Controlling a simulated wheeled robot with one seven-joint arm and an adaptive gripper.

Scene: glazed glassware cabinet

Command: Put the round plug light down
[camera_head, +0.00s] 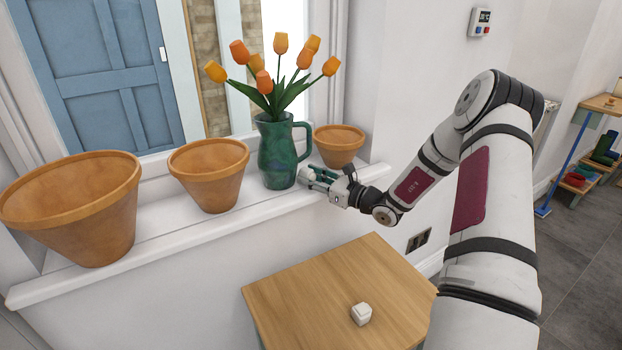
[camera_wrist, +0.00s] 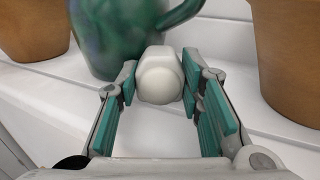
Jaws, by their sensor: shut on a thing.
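The round plug light (camera_wrist: 160,80) is white, with a domed round front and a blockier body behind it. It sits between the green-padded fingertips of my gripper (camera_wrist: 159,84), which is shut on it. In the head view my gripper (camera_head: 318,177) is over the white window sill (camera_head: 160,243), just right of the green jug (camera_head: 277,160). The light is hard to make out there. I cannot tell whether it touches the sill.
The jug holds orange tulips (camera_head: 263,84). Terracotta pots stand on the sill: a small one (camera_head: 339,148) behind my gripper, a medium one (camera_head: 208,180) and a large one (camera_head: 80,215) to the left. A wooden table (camera_head: 310,290) below carries a small white block (camera_head: 361,314).

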